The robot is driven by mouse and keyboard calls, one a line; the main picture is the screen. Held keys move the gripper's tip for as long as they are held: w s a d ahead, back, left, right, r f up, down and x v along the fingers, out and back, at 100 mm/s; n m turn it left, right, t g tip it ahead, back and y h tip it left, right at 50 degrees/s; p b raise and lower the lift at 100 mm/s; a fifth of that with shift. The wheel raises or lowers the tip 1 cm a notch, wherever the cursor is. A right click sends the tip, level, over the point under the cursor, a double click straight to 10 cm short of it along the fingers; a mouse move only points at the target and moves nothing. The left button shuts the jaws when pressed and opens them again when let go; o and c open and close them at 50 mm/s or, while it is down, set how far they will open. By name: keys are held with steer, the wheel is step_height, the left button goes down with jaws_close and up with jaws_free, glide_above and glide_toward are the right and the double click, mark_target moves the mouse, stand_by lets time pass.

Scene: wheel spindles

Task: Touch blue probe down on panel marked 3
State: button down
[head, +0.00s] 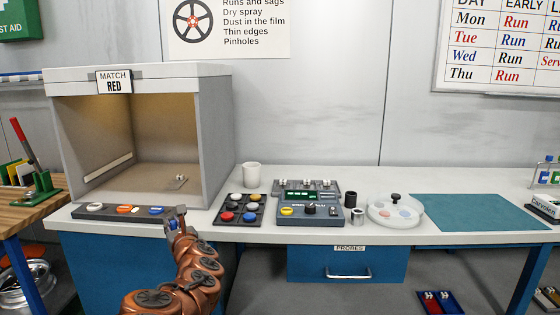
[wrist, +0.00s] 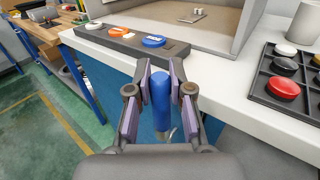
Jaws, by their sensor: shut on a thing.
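My gripper (head: 176,213) is at the front edge of the bench, below the right end of the dark strip. In the wrist view my gripper (wrist: 161,70) is shut on the blue probe (wrist: 160,92), a short blue cylinder held between the finger pads. Its lower end is partly unclear. The dark strip (wrist: 174,50) bears a white disc (wrist: 94,25), an orange disc (wrist: 122,32) and a blue disc (wrist: 153,41), apart from the probe. I cannot read a panel marked 3 in either view.
A grey booth (head: 216,130) labelled MATCH RED stands behind the strip. To the right are a black tray (head: 240,208) of coloured discs, a white cup (head: 251,175), a gauge box (head: 309,210), a round dish (head: 395,220) and a teal mat (head: 470,212). The PROBES drawer (head: 347,266) is shut.

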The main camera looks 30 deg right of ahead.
steer(key=shift+f+b, duration=0.35)
steer(key=shift+f, duration=0.45)
steer(key=s+d+r, duration=0.4)
steer(key=s+d, duration=0.1)
steer(key=d, duration=0.9)
steer(key=s+d+r, duration=0.4)
steer(key=s+d, duration=0.2)
steer(key=d, duration=0.9)
steer(key=s+d+r+h, duration=0.1)
steer(key=s+d+r, duration=0.3)
steer(key=d, duration=1.1)
steer(key=shift+s+r+m, duration=0.25)
steer(key=shift+s+m, duration=0.05)
steer(key=shift+s, duration=0.95)
